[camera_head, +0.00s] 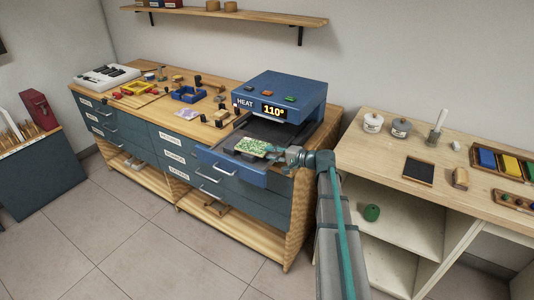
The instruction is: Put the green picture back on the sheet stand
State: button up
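The green picture (252,147) is a small, light green patterned sheet. It is at the dark plate in the pulled-out drawer (232,168) of the blue heat unit (281,96); I cannot tell whether it rests there or is lifted slightly. My gripper (275,153) reaches in from the right, with its fingertips at the picture's right edge. The fingers are too small here to tell whether they are closed on it. I cannot clearly make out the sheet stand in this view.
The heat unit reads 110°. Blue and yellow trays (188,94) and small blocks crowd the bench to the left. On the right table (370,148) are jars, a dark panel (418,171) and a wooden tray of coloured pads (504,163). A wall shelf (250,16) hangs above.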

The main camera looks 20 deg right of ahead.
jog(key=shift+x, duration=0.95)
jog(key=shift+f, duration=0.1)
grip_shut()
jog(key=shift+b, duration=0.3)
jog(key=shift+s, duration=0.1)
jog(key=shift+r+p, duration=0.5)
jog(key=shift+r, duration=0.8)
jog(key=shift+d, duration=0.1)
jog(key=r+v, duration=0.2)
jog(key=v, duration=1.2)
jog(key=shift+r, duration=0.25)
